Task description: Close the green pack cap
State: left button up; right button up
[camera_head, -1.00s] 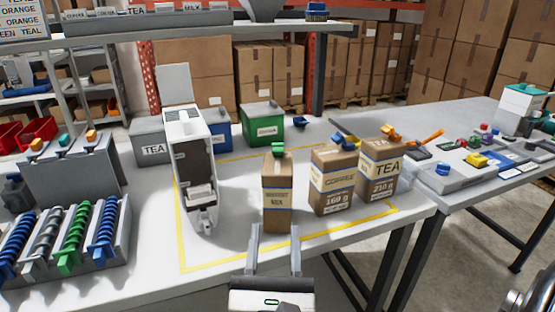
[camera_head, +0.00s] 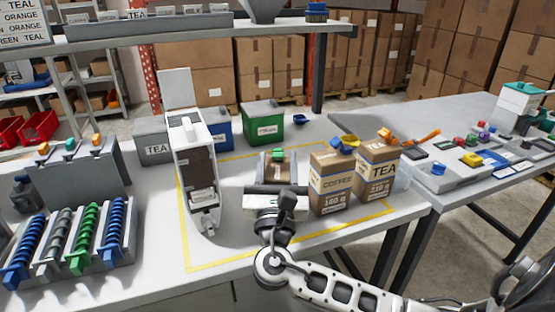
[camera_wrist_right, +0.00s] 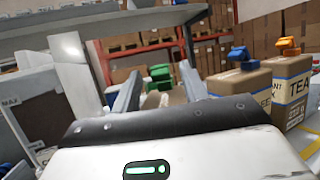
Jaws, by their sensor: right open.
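The brown pack with the green cap (camera_head: 279,154) stands on the table inside the yellow outline. My right gripper (camera_head: 277,168) is in front of it, with its open fingers reaching along both sides of the pack's upper part. The gripper body hides the pack's lower front. In the right wrist view the green cap (camera_wrist_right: 160,73) shows between the two spread fingers, with an upper green piece raised above a lower one. Whether the fingers touch the pack cannot be told. My left gripper is not in view.
The coffee pack (camera_head: 333,182) and the tea pack (camera_head: 378,172) stand close on the right. A white dispenser (camera_head: 192,150) stands on the left. A green bin (camera_head: 263,122) is behind.

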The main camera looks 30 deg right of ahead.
grip_shut()
